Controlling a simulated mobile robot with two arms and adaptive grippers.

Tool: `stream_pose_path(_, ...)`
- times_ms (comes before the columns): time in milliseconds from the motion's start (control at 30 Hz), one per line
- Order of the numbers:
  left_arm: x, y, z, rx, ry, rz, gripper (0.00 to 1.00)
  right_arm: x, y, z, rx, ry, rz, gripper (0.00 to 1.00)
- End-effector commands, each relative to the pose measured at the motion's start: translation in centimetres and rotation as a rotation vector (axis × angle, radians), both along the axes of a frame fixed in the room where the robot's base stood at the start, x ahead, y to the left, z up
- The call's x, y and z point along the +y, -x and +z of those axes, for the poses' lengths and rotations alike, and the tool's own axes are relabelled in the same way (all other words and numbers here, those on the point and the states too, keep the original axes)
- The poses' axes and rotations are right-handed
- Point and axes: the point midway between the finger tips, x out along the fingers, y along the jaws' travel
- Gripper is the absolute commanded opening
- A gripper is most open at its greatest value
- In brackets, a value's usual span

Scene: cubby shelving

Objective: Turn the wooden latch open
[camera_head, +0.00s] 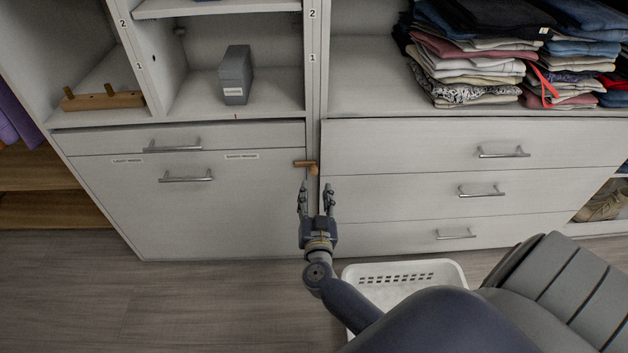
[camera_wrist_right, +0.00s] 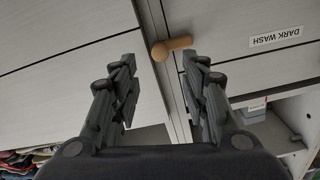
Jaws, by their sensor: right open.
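The wooden latch (camera_head: 307,165) is a small light-brown piece on the narrow upright between the left cabinet front and the right drawers. My left gripper is not in view.
The left cabinet front (camera_head: 225,205) has metal handles and labels. Drawers (camera_head: 400,195) with protruding handles stand to the right. A white basket (camera_head: 455,268) is on the floor near my right arm. Folded clothes (camera_head: 465,70), a grey box (camera_head: 236,75) and a wooden rack (camera_head: 100,101) sit above.

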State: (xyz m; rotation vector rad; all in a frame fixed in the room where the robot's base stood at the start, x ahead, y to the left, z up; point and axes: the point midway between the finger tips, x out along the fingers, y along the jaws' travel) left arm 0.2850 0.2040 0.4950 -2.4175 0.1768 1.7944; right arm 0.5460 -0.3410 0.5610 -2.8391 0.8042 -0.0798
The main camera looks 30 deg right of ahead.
Motion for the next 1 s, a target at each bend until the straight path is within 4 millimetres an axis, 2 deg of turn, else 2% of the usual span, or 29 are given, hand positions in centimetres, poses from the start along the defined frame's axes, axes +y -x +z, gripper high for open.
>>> stream_pose_path(33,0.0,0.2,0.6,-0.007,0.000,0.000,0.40,-0.6,-1.0,-0.1,-0.003,0.003,0.000,0.41)
stream_pose_path(233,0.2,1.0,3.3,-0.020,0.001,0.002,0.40,-2.2,-3.6,-0.1,-0.001,0.002,0.001,0.41)
stream_pose_path(500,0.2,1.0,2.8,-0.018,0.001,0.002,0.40,-3.4,-5.6,-0.1,0.000,0.001,0.002,0.41)
stream_pose_path(767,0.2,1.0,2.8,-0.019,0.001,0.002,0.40,-3.5,-5.7,-0.1,0.001,0.001,0.002,0.41)
stream_pose_path(800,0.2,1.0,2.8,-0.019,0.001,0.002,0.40,-3.5,-5.7,-0.1,0.001,0.001,0.002,0.39)
stream_pose_path(967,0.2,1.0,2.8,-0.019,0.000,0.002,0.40,-3.5,-5.7,-0.1,0.001,0.001,0.002,0.03)
stream_pose_path(1000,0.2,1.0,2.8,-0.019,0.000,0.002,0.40,-3.5,-5.7,-0.1,0.001,0.001,0.002,0.00)
